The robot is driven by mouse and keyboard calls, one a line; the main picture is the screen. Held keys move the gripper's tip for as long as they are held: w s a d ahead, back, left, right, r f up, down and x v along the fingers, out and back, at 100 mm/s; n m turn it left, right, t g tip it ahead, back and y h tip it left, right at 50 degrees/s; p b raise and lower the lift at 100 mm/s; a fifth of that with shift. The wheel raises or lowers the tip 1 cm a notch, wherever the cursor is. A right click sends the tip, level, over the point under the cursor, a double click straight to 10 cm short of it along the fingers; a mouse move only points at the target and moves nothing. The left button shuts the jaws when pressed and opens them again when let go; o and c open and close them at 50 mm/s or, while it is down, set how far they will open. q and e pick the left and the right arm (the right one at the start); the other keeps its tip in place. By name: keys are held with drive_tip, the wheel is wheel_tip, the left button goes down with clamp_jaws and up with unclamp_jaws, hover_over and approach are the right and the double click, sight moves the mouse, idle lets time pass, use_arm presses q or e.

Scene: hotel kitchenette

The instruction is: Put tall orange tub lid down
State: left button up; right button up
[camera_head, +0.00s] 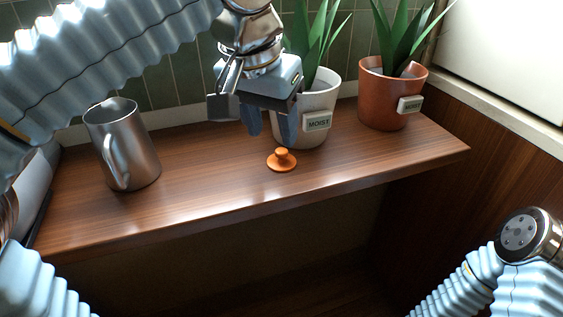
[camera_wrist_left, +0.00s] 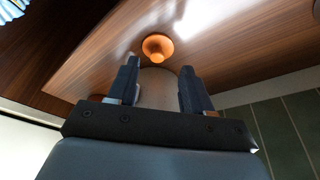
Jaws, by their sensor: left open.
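The orange lid (camera_head: 282,160) lies flat on the wooden shelf with its knob up, in front of the white pot. In the left wrist view the lid (camera_wrist_left: 157,47) shows beyond the fingertips, roughly centred between them. My left gripper (camera_head: 269,128) is open and empty, above and just behind the lid, apart from it. Its two fingers also show spread in the left wrist view (camera_wrist_left: 158,78). No tall orange tub is clearly in view. My right gripper is not in view; only a part of my right arm shows at the lower right.
The wooden shelf (camera_head: 215,190) has free room between the metal pitcher (camera_head: 123,145) and the lid. A white pot (camera_head: 310,110) marked MOIST stands close behind the gripper. An orange-brown pot (camera_head: 392,98) with a plant stands further right. A tiled wall is behind.

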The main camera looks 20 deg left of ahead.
sight(281, 150)
use_arm(q)
drive_tip(key=x, duration=0.5)
drive_tip(key=shift+w+d+f+b, duration=0.25)
drive_tip(key=shift+w+b, duration=0.05)
drive_tip(key=shift+w, duration=0.1)
clamp_jaws()
